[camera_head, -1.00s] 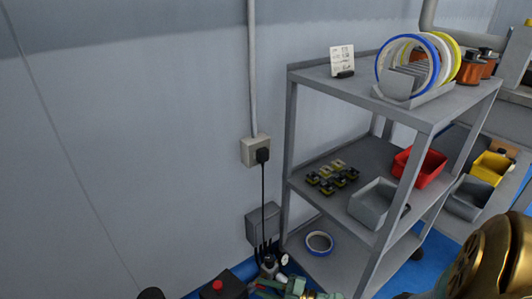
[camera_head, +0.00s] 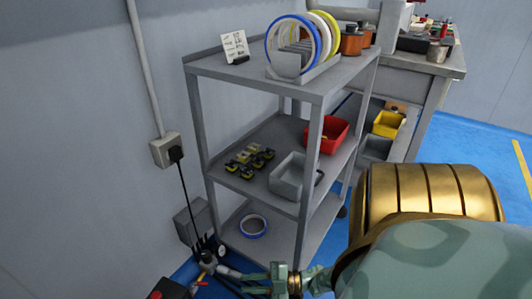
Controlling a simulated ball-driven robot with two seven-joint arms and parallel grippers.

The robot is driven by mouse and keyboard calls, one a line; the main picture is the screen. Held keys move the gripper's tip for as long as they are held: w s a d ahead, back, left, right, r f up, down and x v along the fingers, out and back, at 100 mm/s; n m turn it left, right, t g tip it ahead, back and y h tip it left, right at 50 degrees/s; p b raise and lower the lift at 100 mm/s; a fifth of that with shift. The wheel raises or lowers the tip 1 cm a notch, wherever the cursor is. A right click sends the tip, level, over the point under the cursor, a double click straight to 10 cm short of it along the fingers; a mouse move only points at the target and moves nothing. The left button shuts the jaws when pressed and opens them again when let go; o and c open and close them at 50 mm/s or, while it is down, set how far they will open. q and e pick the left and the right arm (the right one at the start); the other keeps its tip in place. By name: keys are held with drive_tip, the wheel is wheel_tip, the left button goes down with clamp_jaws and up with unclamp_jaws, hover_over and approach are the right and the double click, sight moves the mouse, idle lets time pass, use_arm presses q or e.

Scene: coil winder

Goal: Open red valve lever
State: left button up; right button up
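A small air fitting (camera_head: 207,258) with a round white gauge (camera_head: 221,250) stands low by the wall, at the lower left of the shelf rack. A tiny red and yellow part (camera_head: 201,279) shows just below the fitting; it may be the red valve lever, but its position is too small to tell. My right gripper (camera_head: 270,280) is at the bottom edge, to the right of the fitting, on my gold and green arm. I cannot tell whether its fingers are open or shut, or whether they touch anything. My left gripper is not in view.
A grey shelf rack (camera_head: 190,66) stands close behind my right gripper, with a blue-rimmed ring (camera_head: 253,226) on its bottom shelf. A dark box with a red top (camera_head: 168,287) is at the lower left. Blue floor (camera_head: 480,150) is clear at the right.

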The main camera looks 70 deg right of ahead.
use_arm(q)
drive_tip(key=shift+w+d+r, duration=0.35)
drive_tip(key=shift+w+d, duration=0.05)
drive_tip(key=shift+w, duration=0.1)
use_arm(e)
drive_tip(key=v, duration=0.4)
drive_tip(key=shift+s+d, duration=0.1)
drive_tip(key=shift+s, duration=0.05)
drive_tip(key=shift+o, duration=0.3)
